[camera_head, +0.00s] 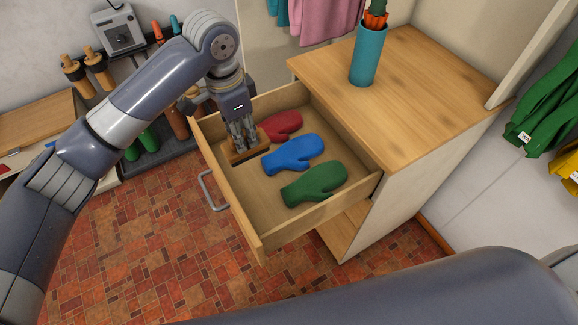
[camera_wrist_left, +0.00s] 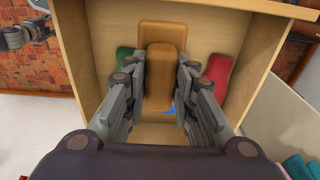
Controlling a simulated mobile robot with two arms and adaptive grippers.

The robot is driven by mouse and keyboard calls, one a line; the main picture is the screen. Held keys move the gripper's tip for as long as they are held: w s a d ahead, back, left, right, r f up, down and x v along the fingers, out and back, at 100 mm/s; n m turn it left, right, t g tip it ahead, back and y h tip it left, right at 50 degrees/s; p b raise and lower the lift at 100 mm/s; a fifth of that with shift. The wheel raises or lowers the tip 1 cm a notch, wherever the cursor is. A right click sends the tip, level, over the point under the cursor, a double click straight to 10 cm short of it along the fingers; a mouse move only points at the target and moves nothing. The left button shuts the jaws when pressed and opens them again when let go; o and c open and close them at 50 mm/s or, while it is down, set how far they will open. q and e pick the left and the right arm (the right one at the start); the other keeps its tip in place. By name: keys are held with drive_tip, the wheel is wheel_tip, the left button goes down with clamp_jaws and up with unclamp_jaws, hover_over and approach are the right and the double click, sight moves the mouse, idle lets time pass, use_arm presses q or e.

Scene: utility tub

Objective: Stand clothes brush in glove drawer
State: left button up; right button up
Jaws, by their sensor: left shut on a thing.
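The glove drawer (camera_head: 264,184) is pulled out of the wooden cabinet. My left gripper (camera_head: 243,137) points down inside it, at its left end by the front panel. It is shut on the brown clothes brush (camera_head: 247,156), whose lower part is low in the drawer. In the left wrist view the brush (camera_wrist_left: 166,65) sits between the fingers of my left gripper (camera_wrist_left: 160,95); whether it touches the drawer floor is unclear. What seems part of my right gripper (camera_wrist_left: 27,33) shows at the upper left of that view, its fingers unclear.
A red mitten (camera_head: 284,125), a blue mitten (camera_head: 292,155) and a green mitten (camera_head: 314,183) lie in the drawer, right of the brush. A teal vase (camera_head: 367,55) stands on the cabinet top (camera_head: 430,95). The drawer's front right corner is bare.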

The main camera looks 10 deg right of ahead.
use_arm(q)
drive_tip(key=shift+a, duration=0.3)
drive_tip(key=shift+f+p, duration=0.75)
drive_tip(key=shift+f, duration=8.05)
drive_tip(key=o, duration=1)
drive_tip(key=shift+o, duration=0.2)
drive_tip(key=r, duration=0.8)
drive_tip(key=r+b, duration=0.1)
drive_tip(key=r, duration=0.3)
drive_tip(key=shift+s+a, duration=0.1)
drive_tip(key=shift+a, duration=0.25)
